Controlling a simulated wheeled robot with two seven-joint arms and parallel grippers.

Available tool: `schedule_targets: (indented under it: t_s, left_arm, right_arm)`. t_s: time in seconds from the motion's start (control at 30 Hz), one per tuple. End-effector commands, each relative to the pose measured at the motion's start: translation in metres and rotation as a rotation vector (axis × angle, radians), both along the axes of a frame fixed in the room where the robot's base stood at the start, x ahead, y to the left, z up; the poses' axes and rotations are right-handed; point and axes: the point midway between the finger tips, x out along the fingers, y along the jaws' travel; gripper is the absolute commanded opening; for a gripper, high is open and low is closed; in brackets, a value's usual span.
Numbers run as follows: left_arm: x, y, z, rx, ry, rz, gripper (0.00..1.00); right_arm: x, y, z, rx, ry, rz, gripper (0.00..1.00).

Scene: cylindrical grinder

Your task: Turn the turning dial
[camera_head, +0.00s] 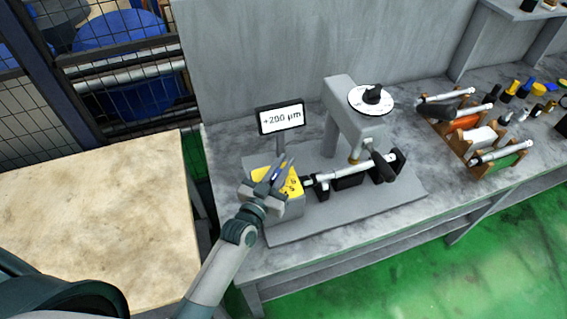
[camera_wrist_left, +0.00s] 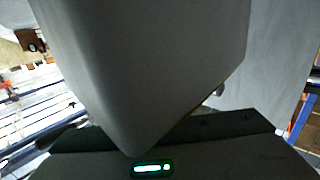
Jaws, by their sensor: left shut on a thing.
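A black knob on a white marked dial (camera_head: 372,95) sits on top of the grey machine head. My left gripper (camera_head: 277,170) is over the yellow-topped grey block (camera_head: 291,184) at the machine's left end, well left of and below that dial. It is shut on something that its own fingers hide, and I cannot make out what. The display (camera_head: 281,118) behind it reads +200 µm. In the left wrist view, a large plain grey surface (camera_wrist_left: 150,60) fills the middle and hides the fingertips. My right gripper is not in view.
A shaft (camera_head: 350,169) lies across the machine, right of my left gripper. Wooden holders (camera_head: 465,143) with gauges and several small parts stand on the bench's right. A bare wooden table (camera_head: 100,210) is at left, before a mesh fence (camera_head: 110,75).

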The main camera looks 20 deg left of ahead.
Motion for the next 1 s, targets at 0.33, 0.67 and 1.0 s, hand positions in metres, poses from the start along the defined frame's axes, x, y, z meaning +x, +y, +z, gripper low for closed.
schedule_targets:
  t_s: [0.33, 0.67, 1.0]
  left_arm:
    - [0.001, 0.000, 0.002, -0.001, -0.004, 0.000, 0.31]
    - [0.000, 0.000, 0.001, 0.000, -0.002, -0.001, 0.31]
    - [-0.026, 0.005, -0.003, 0.002, 0.000, -0.001, 0.31]
  right_arm:
    - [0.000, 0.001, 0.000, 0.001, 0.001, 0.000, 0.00]
    - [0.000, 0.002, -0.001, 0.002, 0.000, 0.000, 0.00]
    - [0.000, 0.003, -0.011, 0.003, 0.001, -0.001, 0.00]
